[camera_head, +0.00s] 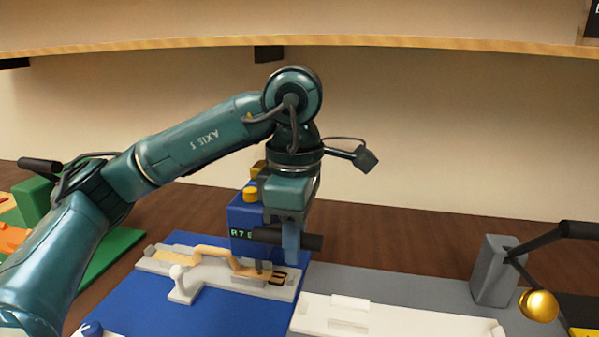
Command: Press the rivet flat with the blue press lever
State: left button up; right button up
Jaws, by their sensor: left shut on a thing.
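The blue press (243,214) stands at the back edge of the blue mat, with a yellow knob on top and a lettered display on its front. Its lever has a black handle (313,242), lying level. My left gripper (291,248) comes down from above and is shut on this handle, which sticks out on both sides of the fingers. Below it, a grey fixture (160,266) holds a bent tan strip (212,251), with dark slotted parts at the right end. I cannot make out the rivet. My right gripper is not in view.
A white tray (395,324) lies at front right. Behind it, a grey block (494,270) carries a black lever and hanging gold ball (539,305). A green block (33,199) with a black handle stands at left. A shelf edge runs overhead.

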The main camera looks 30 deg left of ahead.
pick_arm(q)
jog(key=w+r+p, duration=0.2)
jog(key=w+a+r+p, duration=0.1)
jog(key=r+p, duration=0.1)
jog(key=shift+w+r, duration=0.25)
jog(key=shift+w, duration=0.15)
dwell(0.5)
jog(key=shift+w+a+r+p, duration=0.1)
jog(key=shift+w+r+p, duration=0.35)
jog(key=shift+w, duration=0.15)
jog(key=o, duration=0.4)
jog(key=shift+w+a+r, duration=0.15)
jog(key=shift+w+a, duration=0.05)
jog(key=shift+w, duration=0.15)
jog(key=shift+c, duration=0.2)
jog(key=o, duration=0.3)
jog(key=shift+r, duration=0.1)
jog(key=shift+o, duration=0.5)
jog(key=shift+w, duration=0.1)
